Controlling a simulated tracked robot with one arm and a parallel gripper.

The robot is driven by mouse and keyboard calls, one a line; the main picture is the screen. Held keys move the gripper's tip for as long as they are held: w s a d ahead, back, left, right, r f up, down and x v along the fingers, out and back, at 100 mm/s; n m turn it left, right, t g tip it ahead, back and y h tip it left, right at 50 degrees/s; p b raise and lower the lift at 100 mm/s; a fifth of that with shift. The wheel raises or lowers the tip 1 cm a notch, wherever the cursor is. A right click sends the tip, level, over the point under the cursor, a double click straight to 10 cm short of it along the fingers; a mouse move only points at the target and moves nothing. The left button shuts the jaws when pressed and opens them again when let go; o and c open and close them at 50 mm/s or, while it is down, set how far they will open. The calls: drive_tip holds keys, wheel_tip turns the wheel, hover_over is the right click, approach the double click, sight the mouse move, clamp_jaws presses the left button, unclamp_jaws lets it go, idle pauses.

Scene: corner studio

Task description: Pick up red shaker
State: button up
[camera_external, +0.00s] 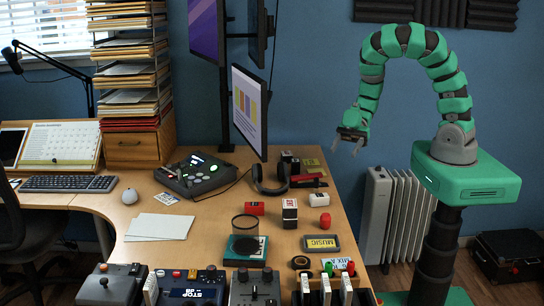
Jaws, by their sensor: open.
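A small red rounded cylinder (325,220), which looks like the red shaker, stands on the wooden desk (205,215) near its right edge. My gripper (345,148) is high above the desk's right edge, up and slightly right of the red cylinder and well apart from it. Its jaws are spread and empty, pointing down.
Headphones (271,178) lie behind. A monitor (249,113) rises at the back. Several devices crowd the front.

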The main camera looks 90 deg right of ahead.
approach(328, 214)
drive_tip(key=w+a+f, duration=0.1)
drive_tip(key=w+a+f+p, duration=0.1)
drive_tip(key=f, duration=0.1)
drive_tip(key=shift+w+a, duration=0.2)
drive_tip(key=shift+w, duration=0.2)
drive_tip(key=p+x, duration=0.1)
drive_tip(key=x, duration=0.3)
drive_tip(key=shift+s+a+r, duration=0.15)
drive_tip(key=shift+a, duration=0.1)
drive_tip(key=shift+w+a+f, duration=0.25)
drive_tip(key=shift+a+f, duration=0.1)
drive_tip(key=shift+a, duration=0.05)
drive_tip(key=c, duration=1.1)
